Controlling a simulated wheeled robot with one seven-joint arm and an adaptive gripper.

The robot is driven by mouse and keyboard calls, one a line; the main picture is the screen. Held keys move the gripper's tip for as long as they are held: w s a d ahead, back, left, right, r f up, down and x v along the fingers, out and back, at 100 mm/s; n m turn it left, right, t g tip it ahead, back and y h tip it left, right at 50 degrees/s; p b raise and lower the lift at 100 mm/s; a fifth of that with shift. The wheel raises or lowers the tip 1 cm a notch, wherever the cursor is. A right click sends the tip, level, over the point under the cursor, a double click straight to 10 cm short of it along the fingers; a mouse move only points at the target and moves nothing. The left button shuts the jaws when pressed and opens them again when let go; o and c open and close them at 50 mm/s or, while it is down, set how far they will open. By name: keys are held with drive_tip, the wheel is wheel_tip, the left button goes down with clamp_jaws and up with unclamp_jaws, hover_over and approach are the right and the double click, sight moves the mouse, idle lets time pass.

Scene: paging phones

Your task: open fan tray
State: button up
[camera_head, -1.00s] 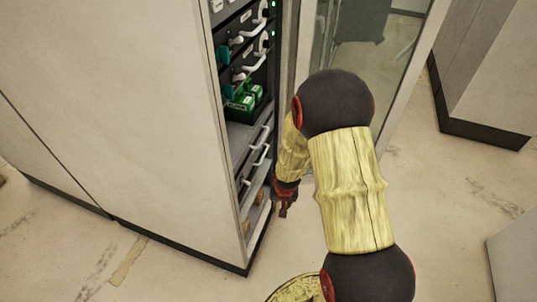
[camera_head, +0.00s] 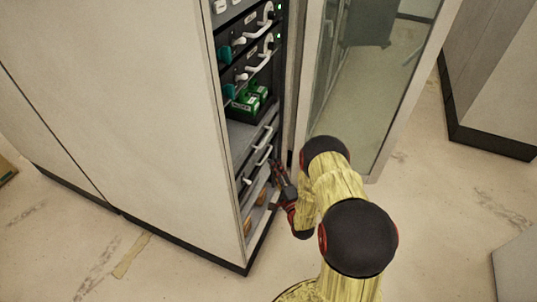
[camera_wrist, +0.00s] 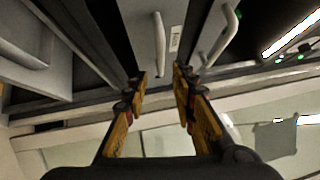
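Two slim trays with pale bar handles sit low in the open cabinet; I cannot tell for certain which is the fan tray. In the head view, the lower handle (camera_head: 263,156) is close to my gripper (camera_head: 279,174), which is at the cabinet's front opening. In the wrist view, my gripper (camera_wrist: 161,86) is open, with an empty gap between its fingertips. One handle (camera_wrist: 160,45) on a grey labelled front (camera_wrist: 176,38) lines up with that gap, apart from the fingers. A second handle (camera_wrist: 222,32) is to its right.
The glass door (camera_head: 375,95) stands open right of the cabinet, close to my arm. Green boxes (camera_head: 247,100) and handled units (camera_head: 257,62) are above the trays. The cabinet's side wall (camera_head: 165,140) is on the left. Open floor (camera_head: 430,225) is to the right.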

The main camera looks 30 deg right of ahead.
sight(268, 153)
drive_tip(key=shift+m, duration=0.3)
drive_tip(key=shift+w+d+r+b, duration=0.2)
drive_tip(key=shift+w+b, duration=0.15)
drive_tip(key=shift+w, duration=0.95)
drive_tip(key=shift+w+d+r+b, duration=0.15)
drive_tip(key=shift+w+b, duration=0.15)
drive_tip(key=shift+w, duration=0.95)
drive_tip(key=shift+w+d+r+b, duration=0.2)
drive_tip(key=shift+w+b, duration=0.15)
drive_tip(key=shift+w, duration=0.95)
drive_tip(key=shift+c, duration=1)
drive_tip(key=c, duration=0.4)
clamp_jaws()
